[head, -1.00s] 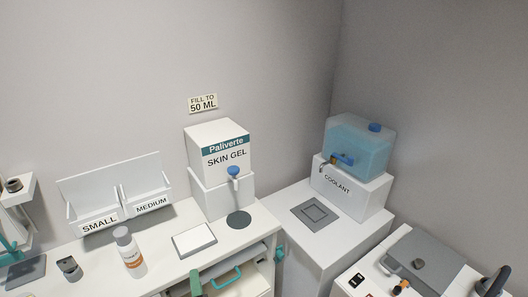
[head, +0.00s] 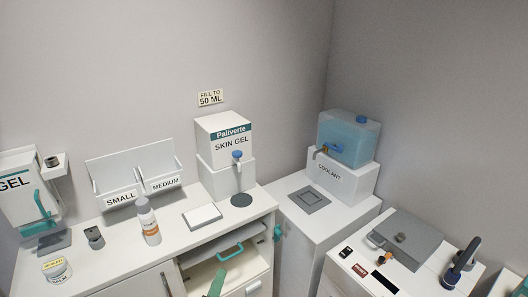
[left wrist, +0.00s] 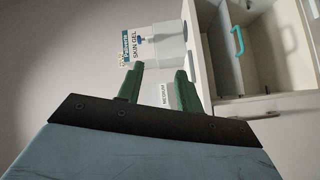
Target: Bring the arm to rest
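My left gripper shows in the left wrist view (left wrist: 159,70). Its two green fingers stand apart with nothing between them, so it is open. In the head view only a green piece of it (head: 216,284) shows at the bottom edge, in front of the open cabinet (head: 256,262). In the left wrist view the skin gel dispenser (left wrist: 152,50) and the medium bin label (left wrist: 166,95) lie beyond the fingers. The left arm itself is mostly out of the head view. My right gripper is in neither view.
A white bottle (head: 148,222), a jar (head: 56,269) and a white pad (head: 202,216) stand on the counter. The cabinet has a teal handle (head: 230,252). A coolant tank (head: 348,140) stands at the back right. A machine with a grey lid (head: 408,238) is at the right.

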